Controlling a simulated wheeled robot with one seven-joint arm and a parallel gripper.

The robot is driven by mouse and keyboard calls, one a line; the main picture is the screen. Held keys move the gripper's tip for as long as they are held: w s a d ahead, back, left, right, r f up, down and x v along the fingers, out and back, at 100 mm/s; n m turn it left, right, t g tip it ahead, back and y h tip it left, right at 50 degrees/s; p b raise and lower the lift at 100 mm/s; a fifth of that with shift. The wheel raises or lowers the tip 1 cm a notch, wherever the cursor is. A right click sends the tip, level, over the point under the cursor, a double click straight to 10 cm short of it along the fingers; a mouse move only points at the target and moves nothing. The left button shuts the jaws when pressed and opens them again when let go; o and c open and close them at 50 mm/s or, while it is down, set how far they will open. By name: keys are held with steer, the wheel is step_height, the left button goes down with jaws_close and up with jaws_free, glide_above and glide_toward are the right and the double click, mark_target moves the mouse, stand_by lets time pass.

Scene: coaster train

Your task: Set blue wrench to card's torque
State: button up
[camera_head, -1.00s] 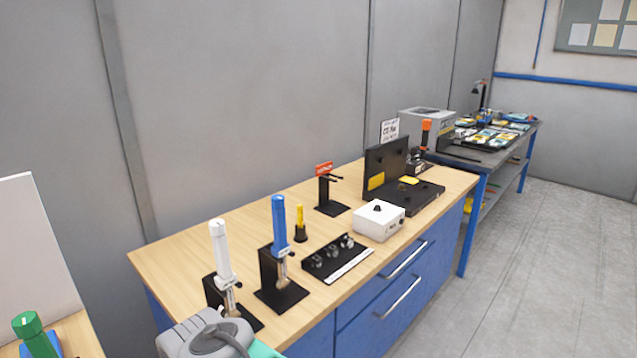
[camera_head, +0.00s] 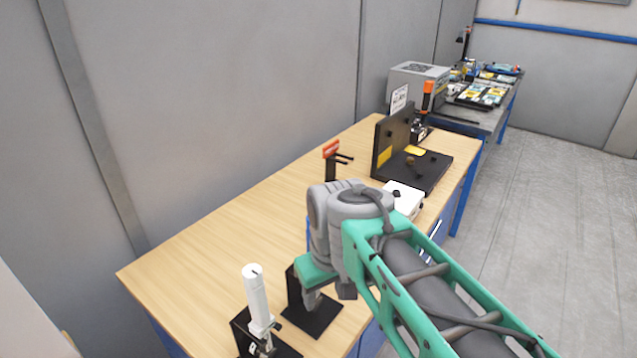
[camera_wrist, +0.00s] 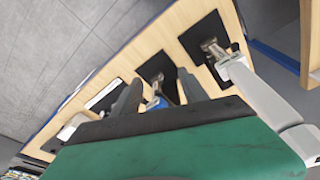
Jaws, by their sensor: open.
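The blue wrench (camera_wrist: 154,103) shows in the wrist view as a small blue patch between the spread fingers of my gripper (camera_wrist: 160,80). Whether the fingers touch it cannot be told. Its black stand (camera_wrist: 146,67) lies beyond the fingertips. In the head view my arm hides most of this wrench; the stand's base (camera_head: 318,318) shows under my gripper (camera_head: 313,298). A white card (camera_head: 399,99) with dark print stands behind the black fixture at the back; its text is too small to read surely.
A white wrench (camera_head: 258,298) stands in its own black stand close beside, at the left. A red-topped holder (camera_head: 331,148), a white box (camera_head: 404,197) and a black fixture (camera_head: 437,168) stand farther along the wooden bench (camera_head: 190,265). The bench's left rear is clear.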

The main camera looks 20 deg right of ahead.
steer(key=w+r+n+p, duration=0.1)
steer(key=w+r, duration=0.2)
steer(key=r, duration=0.3)
steer(key=w+r+n+g+p, duration=0.1)
steer(key=w+r+n+p, duration=0.1)
steer(key=w+r, duration=0.2)
steer(key=w+d+r+n+g+p, duration=0.1)
steer(key=w+r+p, duration=0.1)
steer(key=r, duration=0.6)
steer(key=shift+w+r+n, duration=0.3)
steer(key=shift+w+n, duration=0.1)
steer(key=shift+w, duration=0.3)
steer(key=shift+w+f, duration=0.15)
steer(key=shift+w, duration=0.05)
step_height(320, 180, down, 7)
steer(key=b, duration=0.7)
steer(key=shift+f, duration=0.15)
steer(key=shift+s, duration=0.1)
steer(key=shift+c, duration=0.4)
jaws_close()
